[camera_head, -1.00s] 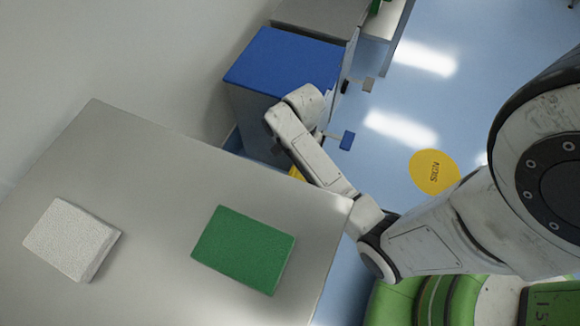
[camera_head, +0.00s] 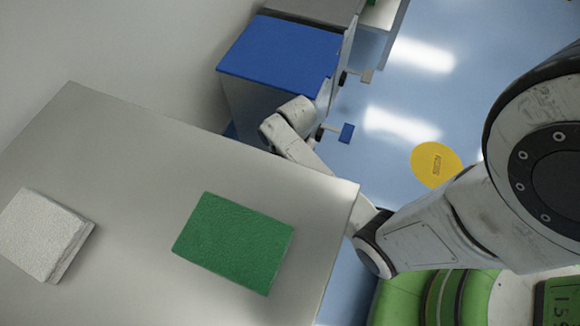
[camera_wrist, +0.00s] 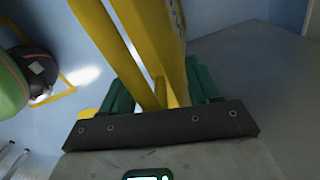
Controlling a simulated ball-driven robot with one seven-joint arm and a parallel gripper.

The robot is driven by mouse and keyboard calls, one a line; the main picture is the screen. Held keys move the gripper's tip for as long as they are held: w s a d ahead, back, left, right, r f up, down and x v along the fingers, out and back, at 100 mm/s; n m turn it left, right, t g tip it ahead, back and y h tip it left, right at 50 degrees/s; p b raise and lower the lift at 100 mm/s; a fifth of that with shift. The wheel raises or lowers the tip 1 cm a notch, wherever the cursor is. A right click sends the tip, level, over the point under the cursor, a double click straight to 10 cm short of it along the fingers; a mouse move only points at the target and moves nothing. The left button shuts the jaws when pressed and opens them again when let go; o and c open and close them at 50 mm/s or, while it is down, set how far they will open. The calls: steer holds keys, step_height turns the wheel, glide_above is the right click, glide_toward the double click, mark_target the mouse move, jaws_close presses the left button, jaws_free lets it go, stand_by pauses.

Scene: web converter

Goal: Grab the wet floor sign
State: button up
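The yellow wet floor sign (camera_wrist: 165,35) fills the upper middle of the wrist view, seen very close, with its two panels running down toward my gripper. The green fingers of my gripper (camera_wrist: 160,88) are on either side of the sign's panels. They are apart, with the yellow panels between them; I cannot tell whether both fingers press on it. In the head view the sign and my gripper are hidden behind the grey table.
A grey table (camera_head: 130,150) bears a green block (camera_head: 233,243) and a white block (camera_head: 42,235). A blue-topped cabinet (camera_head: 280,57) stands behind it. A yellow floor disc (camera_head: 435,163) lies on open blue floor.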

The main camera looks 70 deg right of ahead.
jaws_close()
stand_by(0.3)
stand_by(0.9)
